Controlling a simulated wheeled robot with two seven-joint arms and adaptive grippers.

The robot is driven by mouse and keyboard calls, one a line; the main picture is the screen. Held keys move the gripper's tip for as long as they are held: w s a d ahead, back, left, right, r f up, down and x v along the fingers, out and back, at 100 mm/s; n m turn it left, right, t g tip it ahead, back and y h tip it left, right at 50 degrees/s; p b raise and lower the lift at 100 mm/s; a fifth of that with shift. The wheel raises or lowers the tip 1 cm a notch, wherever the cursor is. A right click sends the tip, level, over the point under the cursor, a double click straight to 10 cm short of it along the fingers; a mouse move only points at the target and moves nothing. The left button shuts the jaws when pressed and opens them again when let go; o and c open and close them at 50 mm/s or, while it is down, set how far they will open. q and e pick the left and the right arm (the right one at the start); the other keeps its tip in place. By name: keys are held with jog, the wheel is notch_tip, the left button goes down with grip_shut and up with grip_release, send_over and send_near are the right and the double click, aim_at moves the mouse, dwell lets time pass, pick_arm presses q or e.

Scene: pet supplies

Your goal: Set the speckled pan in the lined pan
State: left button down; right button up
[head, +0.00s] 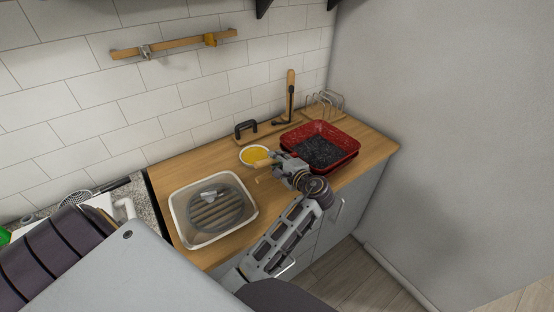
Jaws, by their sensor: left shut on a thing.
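A red pan (349,140) with a dark, speckled-looking inside (320,152) sits at the right of the wooden counter. A second red edge shows below its front rim, and I cannot tell whether that is another pan under it. My left gripper (281,161) is at the front left rim of the red pan and appears shut on it; the contact is small and partly hidden. A pale-rimmed grey pan (181,212) with a round, striped grey piece (215,211) inside stands at the left of the counter. My right gripper is not in view.
A white bowl with yellow contents (254,155) stands just left of my gripper. A black-handled item (245,129), an upright wooden piece (291,90) and a wire rack (326,103) stand along the back. Bare counter (180,170) shows behind the grey pan.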

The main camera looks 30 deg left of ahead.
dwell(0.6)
pick_arm(q)
jog(key=c, duration=1.3)
grip_release()
jog(key=shift+o, duration=0.3)
jog(key=shift+s+f, duration=0.1)
jog(key=shift+f, duration=0.05)
jog(key=v, duration=0.7)
jog(key=shift+d+r, duration=0.25)
jog(key=shift+d, duration=0.05)
jog(key=shift+s, duration=0.1)
